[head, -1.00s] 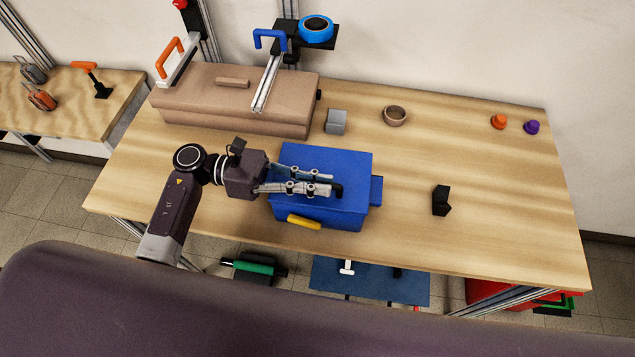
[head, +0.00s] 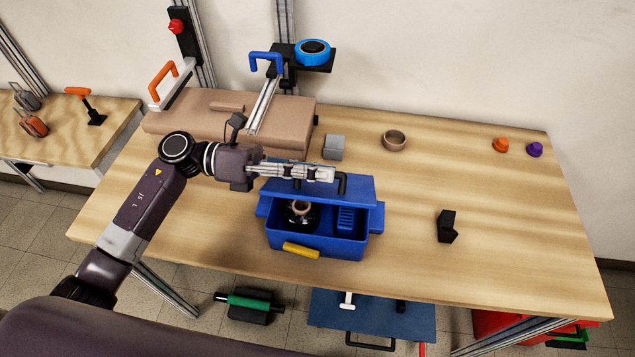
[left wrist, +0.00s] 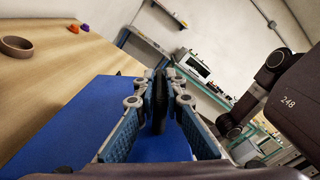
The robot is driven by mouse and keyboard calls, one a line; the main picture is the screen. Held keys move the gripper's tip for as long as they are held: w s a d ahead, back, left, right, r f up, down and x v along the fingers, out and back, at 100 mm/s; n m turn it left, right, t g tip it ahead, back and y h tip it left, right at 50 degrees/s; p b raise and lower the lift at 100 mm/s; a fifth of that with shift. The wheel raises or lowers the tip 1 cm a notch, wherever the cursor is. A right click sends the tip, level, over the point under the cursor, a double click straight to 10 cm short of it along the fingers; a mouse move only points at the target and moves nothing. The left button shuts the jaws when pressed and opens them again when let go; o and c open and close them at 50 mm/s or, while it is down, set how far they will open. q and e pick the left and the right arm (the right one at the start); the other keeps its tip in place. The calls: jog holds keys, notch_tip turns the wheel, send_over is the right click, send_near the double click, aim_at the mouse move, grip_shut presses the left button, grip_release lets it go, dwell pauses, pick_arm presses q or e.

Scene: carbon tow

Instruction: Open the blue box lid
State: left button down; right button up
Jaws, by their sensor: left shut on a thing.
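The blue box (head: 290,241) stands on the wooden table, with a yellow latch (head: 301,250) on its front. Its blue lid (head: 290,189) is raised and tilted back, and the front of the inside shows. A black round part with a tan ring (head: 300,209) and a blue slotted piece (head: 345,218) are inside. My left gripper (head: 338,178) is shut on the black lid handle (head: 343,183). In the left wrist view the fingers close around the dark handle (left wrist: 158,105), over the blue lid (left wrist: 85,115). My right gripper is not in view.
A brown case (head: 225,118) lies behind left, under a clamp with a blue handle (head: 267,60). A grey block (head: 334,147), a brown ring (head: 395,140) and a black piece (head: 446,226) stand on the table. The table's right side is mostly clear.

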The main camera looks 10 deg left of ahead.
pick_arm(q)
jog(key=shift+w+r, duration=0.2)
jog(key=shift+r, duration=0.05)
jog(key=c, duration=2)
grip_release()
jog(key=a, duration=1.2)
